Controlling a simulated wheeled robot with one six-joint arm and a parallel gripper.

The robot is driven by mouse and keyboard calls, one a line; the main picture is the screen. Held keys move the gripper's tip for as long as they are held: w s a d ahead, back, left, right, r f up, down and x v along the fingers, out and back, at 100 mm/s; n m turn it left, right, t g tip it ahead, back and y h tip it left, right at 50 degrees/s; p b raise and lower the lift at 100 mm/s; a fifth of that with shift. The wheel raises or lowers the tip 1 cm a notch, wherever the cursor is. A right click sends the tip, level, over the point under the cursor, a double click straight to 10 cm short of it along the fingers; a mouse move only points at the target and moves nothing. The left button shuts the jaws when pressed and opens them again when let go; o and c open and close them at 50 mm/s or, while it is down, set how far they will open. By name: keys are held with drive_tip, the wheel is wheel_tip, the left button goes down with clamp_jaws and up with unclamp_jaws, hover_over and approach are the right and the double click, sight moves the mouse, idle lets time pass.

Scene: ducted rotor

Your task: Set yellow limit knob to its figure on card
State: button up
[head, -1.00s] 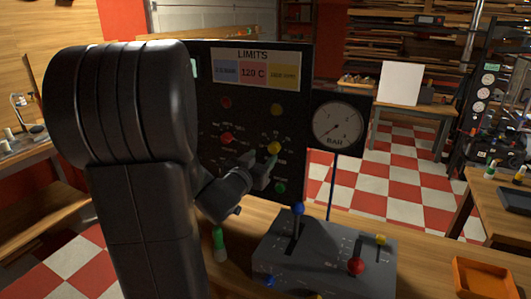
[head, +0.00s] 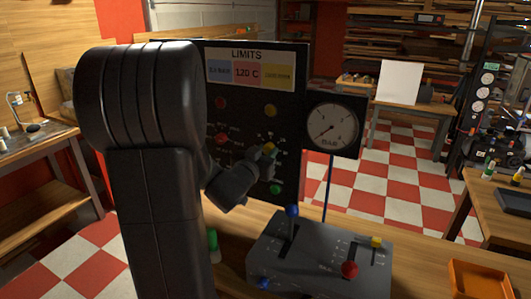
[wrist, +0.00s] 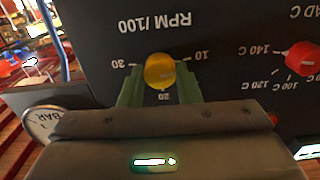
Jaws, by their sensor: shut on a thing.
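The yellow limit knob (wrist: 160,71) sits on the black panel (wrist: 210,85) below an RPM/100 scale marked 10, 20 and 30. It also shows in the head view (head: 270,148). My gripper (wrist: 158,88) is shut on this knob, with green fingers on its two sides. The wrist view is upside down. I cannot make out a pointer on the knob. The limits card (head: 249,71) is at the panel's top. Its middle field reads 120 C; the figure in its yellow field (head: 279,77) is too blurred to read surely.
A red knob (wrist: 303,58) with a C scale is beside the yellow one. A green button (head: 275,188) is below it. A pressure gauge (head: 332,126) stands right of the panel. A grey lever box (head: 320,255) is in front, with an orange tray (head: 480,279) at right.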

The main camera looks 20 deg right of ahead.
drive_tip(key=m+b, duration=0.3)
drive_tip(key=shift+f+m+b, duration=0.2)
drive_tip(key=shift+m+b, duration=0.15)
drive_tip(key=shift+m, duration=0.05)
drive_tip(key=m+b, duration=0.4)
drive_tip(key=m, duration=0.2)
drive_tip(key=shift+r, duration=0.15)
idle(0.3)
drive_tip(key=o, duration=1)
drive_tip(key=v, duration=1.3)
drive_tip(key=shift+s+a+p, duration=0.2)
drive_tip(key=shift+s+p, duration=0.15)
